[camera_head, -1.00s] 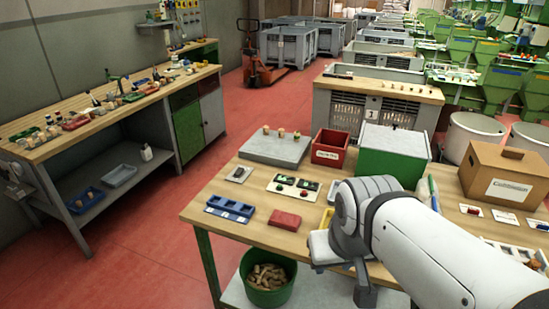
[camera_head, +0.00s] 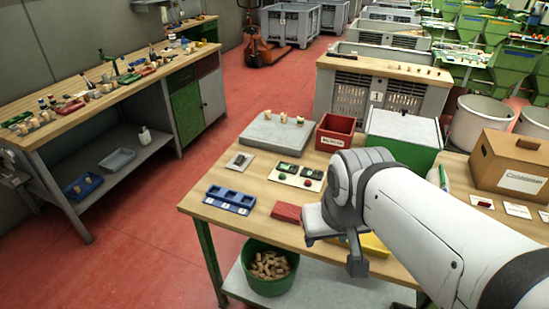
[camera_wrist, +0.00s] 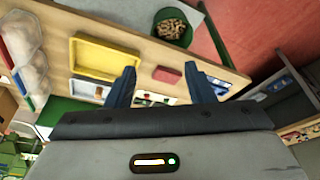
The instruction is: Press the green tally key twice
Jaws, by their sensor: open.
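The white tally panel (camera_head: 298,176) lies on the near wooden bench. It carries two dark green displays, with a dark, greenish key (camera_head: 282,177) at lower left and a red key (camera_head: 308,183) at lower right. My gripper (camera_wrist: 159,69) is open and empty in the wrist view, its two dark fingers apart above the bench. In the head view it is at the bench's front, right of the red block and clear of the panel.
A red block (camera_head: 287,212) and blue tray (camera_head: 230,199) lie in front of the panel. A grey slab (camera_head: 278,134) with corks, red bin (camera_head: 335,132) and green box (camera_head: 403,137) stand behind. A yellow tray (camera_head: 374,246) is beside my arm.

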